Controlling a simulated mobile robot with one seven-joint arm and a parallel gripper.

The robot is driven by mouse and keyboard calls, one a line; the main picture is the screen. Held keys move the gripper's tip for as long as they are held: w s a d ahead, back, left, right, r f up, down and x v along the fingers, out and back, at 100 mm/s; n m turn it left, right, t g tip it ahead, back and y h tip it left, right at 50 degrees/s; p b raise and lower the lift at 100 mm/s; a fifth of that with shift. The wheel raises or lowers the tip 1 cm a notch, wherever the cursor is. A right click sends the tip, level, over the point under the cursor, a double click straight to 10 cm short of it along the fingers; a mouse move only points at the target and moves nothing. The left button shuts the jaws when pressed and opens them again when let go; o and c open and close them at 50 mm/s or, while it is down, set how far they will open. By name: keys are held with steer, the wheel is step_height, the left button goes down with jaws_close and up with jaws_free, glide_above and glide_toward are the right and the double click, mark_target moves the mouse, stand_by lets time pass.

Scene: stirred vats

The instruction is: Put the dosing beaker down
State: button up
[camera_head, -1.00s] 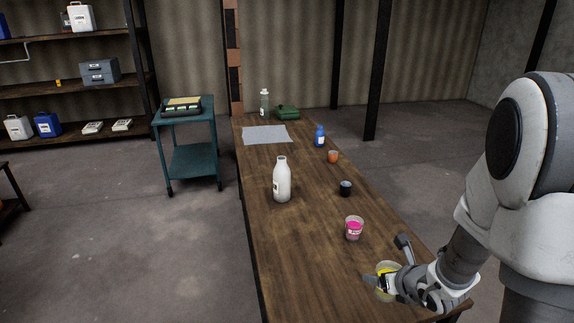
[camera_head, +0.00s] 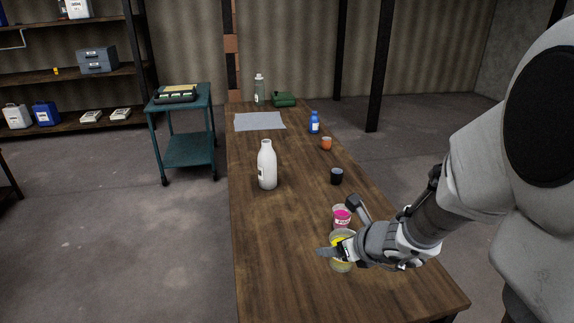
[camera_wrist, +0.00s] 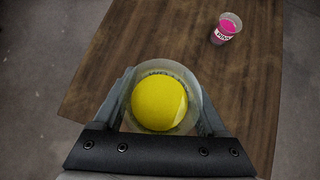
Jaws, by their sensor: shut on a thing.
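The dosing beaker, a clear cup with yellow contents (camera_head: 342,267), is in my gripper (camera_head: 338,252) over the near part of the wooden table. In the wrist view the beaker (camera_wrist: 164,98) sits upright between the two fingers of my gripper (camera_wrist: 165,110), which are shut on its sides. I look down into its open top and see the yellow inside, with dark lettering on its far wall. I cannot tell whether its base touches the table. The gripper hides part of the beaker in the head view.
A pink-filled cup (camera_head: 341,216) stands just beyond the beaker and shows in the wrist view (camera_wrist: 226,28). A dark cup (camera_head: 336,176), orange cup (camera_head: 326,143), blue bottle (camera_head: 314,123) and white bottle (camera_head: 267,165) stand farther back. The table's (camera_head: 275,265) left near part is clear.

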steer(key=s+f+n+y+b, duration=0.1)
steer(key=s+f+n+b, duration=0.1)
steer(key=s+f+b, duration=0.6)
steer(key=b, duration=0.2)
glide_toward(323, 279)
steer(key=w, duration=0.1)
steer(key=w+a, duration=0.1)
steer(key=w+r, duration=0.1)
steer(key=shift+w+a+g, duration=0.2)
steer(key=shift+a+g, duration=0.2)
steer(key=shift+f+b, duration=1.25)
steer(key=shift+f, duration=0.75)
steer(key=shift+f, duration=0.15)
steer(key=o, duration=1.5)
